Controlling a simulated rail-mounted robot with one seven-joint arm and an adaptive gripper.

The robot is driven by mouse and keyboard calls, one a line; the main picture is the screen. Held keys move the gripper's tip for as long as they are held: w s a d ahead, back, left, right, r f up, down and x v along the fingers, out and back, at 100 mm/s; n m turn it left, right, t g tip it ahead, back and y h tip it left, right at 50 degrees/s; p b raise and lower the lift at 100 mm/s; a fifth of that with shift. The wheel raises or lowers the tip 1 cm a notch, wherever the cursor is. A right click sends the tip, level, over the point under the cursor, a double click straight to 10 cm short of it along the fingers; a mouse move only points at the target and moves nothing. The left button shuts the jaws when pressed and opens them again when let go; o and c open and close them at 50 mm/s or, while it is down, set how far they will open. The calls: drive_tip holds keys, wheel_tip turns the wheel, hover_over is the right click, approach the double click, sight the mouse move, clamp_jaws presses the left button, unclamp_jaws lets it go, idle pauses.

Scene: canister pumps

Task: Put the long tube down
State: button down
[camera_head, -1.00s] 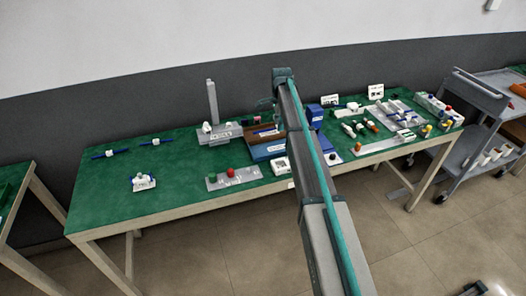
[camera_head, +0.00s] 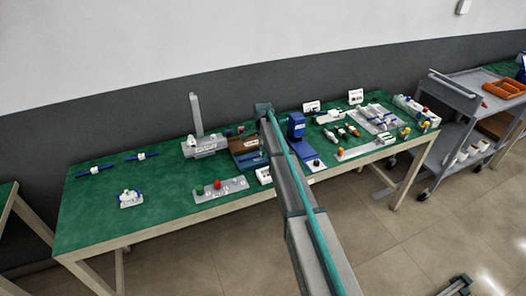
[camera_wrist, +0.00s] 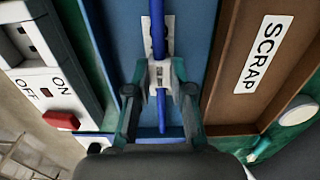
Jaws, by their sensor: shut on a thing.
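In the wrist view my gripper (camera_wrist: 158,70) is shut on the white fitting of a blue tube (camera_wrist: 158,35). The tube runs lengthwise, above or in a blue tray (camera_wrist: 115,20); I cannot tell whether it touches the tray floor. The brown bin labelled SCRAP (camera_wrist: 225,75) is just right of the tray. In the head view the blue tray (camera_head: 252,164) is partly hidden by my arm, and the held tube cannot be made out. Two other blue tubes with white fittings, one at the far left (camera_head: 95,171) and one beside it (camera_head: 142,156), lie on the green table.
A white box with an ON/OFF switch and red button (camera_wrist: 62,120) stands close left of the tray. A grey stand with a tall post (camera_head: 197,118) is behind left, a blue machine (camera_head: 297,126) to the right. The green table (camera_head: 85,220) is clear at front left.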

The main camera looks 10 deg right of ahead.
drive_tip(key=shift+f, duration=0.2)
drive_tip(key=c, duration=1)
unclamp_jaws()
drive_tip(key=shift+r, duration=0.1)
drive_tip(key=shift+r, duration=0.1)
wheel_tip(320, 180, up, 12)
drive_tip(key=b, duration=0.3)
drive_tip(key=shift+b, duration=0.4)
